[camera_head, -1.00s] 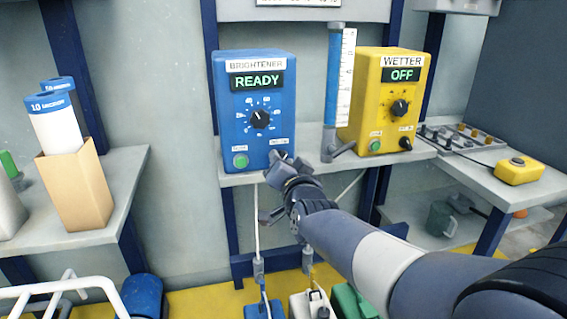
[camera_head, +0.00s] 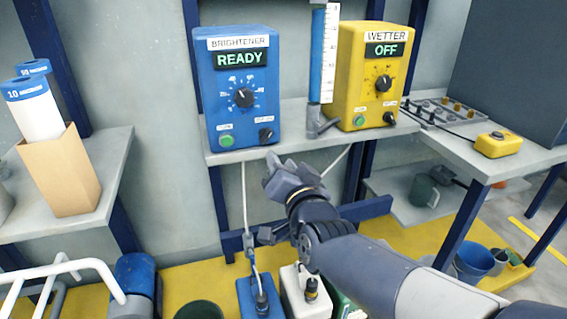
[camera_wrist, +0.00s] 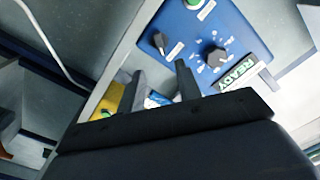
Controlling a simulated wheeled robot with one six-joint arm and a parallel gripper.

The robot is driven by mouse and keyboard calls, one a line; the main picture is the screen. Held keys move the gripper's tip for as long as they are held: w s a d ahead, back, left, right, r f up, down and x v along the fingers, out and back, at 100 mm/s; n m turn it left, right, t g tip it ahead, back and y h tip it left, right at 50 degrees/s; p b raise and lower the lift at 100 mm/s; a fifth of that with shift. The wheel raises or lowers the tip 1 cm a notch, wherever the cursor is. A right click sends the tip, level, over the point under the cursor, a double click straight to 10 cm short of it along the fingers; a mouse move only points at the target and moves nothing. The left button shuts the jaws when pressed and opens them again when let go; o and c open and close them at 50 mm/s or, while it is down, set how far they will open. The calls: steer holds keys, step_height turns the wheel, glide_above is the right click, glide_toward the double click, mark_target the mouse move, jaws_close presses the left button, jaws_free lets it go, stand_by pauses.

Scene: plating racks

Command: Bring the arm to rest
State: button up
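My gripper (camera_head: 268,198) is in front of and below the shelf edge under the blue BRIGHTENER box (camera_head: 238,90). Its fingers are apart with nothing between them; the wrist view also shows the two fingers (camera_wrist: 160,72) spread. The gripper is clear of the box. The box's display (camera_head: 241,58) reads READY, with a black dial (camera_head: 243,97), a green button (camera_head: 226,141) and a black switch (camera_head: 266,135) below. My arm reaches in from the lower right, bent at the wrist.
A yellow WETTER box (camera_head: 372,80) reading OFF and a blue column with a scale (camera_head: 318,60) stand to the right. A yellow pendant (camera_head: 497,145) lies farther right. Containers with hoses (camera_head: 258,295) stand below the arm. A white rail (camera_head: 60,270) is at lower left.

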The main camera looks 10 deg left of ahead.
mark_target(268, 138)
stand_by(0.4)
steer(key=b+x, duration=0.1)
steer(key=x, duration=0.8)
steer(key=shift+a+f+b, duration=0.1)
steer(key=shift+b, duration=0.25)
steer(key=shift+x, duration=0.8)
steer(key=shift+s, duration=0.1)
